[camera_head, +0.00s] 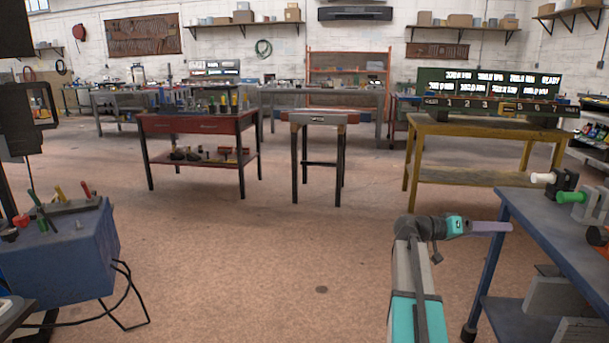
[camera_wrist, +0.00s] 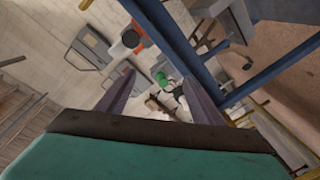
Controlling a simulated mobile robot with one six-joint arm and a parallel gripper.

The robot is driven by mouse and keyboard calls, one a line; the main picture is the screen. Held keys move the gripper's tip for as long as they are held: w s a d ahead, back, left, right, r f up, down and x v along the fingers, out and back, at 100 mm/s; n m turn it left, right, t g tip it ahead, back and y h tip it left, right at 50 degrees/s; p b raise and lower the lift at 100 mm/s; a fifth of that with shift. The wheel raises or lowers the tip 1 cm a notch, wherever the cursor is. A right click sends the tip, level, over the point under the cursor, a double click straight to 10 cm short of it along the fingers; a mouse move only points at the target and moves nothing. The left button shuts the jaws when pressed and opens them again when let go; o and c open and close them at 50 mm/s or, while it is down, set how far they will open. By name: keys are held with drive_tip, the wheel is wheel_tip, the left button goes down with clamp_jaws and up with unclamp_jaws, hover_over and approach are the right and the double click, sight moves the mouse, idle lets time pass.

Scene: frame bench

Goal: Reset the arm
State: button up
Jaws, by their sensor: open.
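My gripper (camera_head: 490,227) is at the lower right in the head view, at the end of my grey and teal arm. It is beside the near left corner of the blue bench (camera_head: 545,225). In the wrist view my gripper (camera_wrist: 158,88) shows two purple-grey fingers spread apart with nothing held between them. Beyond the fingers, that view shows a green-ended part (camera_wrist: 162,78) and an orange and white part (camera_wrist: 130,40), with the blue bench frame (camera_wrist: 180,40) to the right.
On the blue bench stand blocks with a white handle (camera_head: 543,178) and a green handle (camera_head: 571,197). A blue tool box (camera_head: 65,255) is at the left, with a cable. A yellow bench (camera_head: 470,130) and a red bench (camera_head: 200,123) stand farther back. The middle floor (camera_head: 290,240) is clear.

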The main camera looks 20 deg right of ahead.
drive_tip(key=w+a+f+n+t+y+p, duration=0.1)
drive_tip(key=w+a+f+n+t+p, duration=0.25)
drive_tip(key=a+f, duration=0.65)
drive_tip(key=w+a+f+n+t+y+p, duration=0.1)
drive_tip(key=w+a+f+n+y+p, duration=0.15)
drive_tip(key=w+a+f+p, duration=0.55)
drive_tip(key=s+a+f+n+y+p, duration=0.1)
drive_tip(key=s+a+f+n+p, duration=0.1)
drive_tip(key=s+a+f, duration=0.4)
drive_tip(key=s+a+f+n+y+p, duration=0.2)
drive_tip(key=a+f, duration=0.6)
drive_tip(key=a, duration=0.1)
drive_tip(key=s+a+f+n+g+y+p, duration=0.1)
drive_tip(key=s+a+f+y+p, duration=0.1)
drive_tip(key=s+a, duration=0.5)
drive_tip(key=s+a+f+n+y+p, duration=0.2)
drive_tip(key=s+a+f+y, duration=0.2)
drive_tip(key=s+a, duration=0.4)
drive_tip(key=s+a+f+n+g+y+p, duration=0.1)
drive_tip(key=s+a+f, duration=0.4)
drive_tip(key=a, duration=0.8)
drive_tip(key=s+y+p, duration=0.1)
drive_tip(key=s+y, duration=0.1)
drive_tip(key=shift+s+f+n+g+y, duration=0.15)
drive_tip(key=shift+s+n+g+y, duration=0.05)
drive_tip(key=shift+n+g+y, duration=0.15)
drive_tip(key=shift+a, duration=0.1)
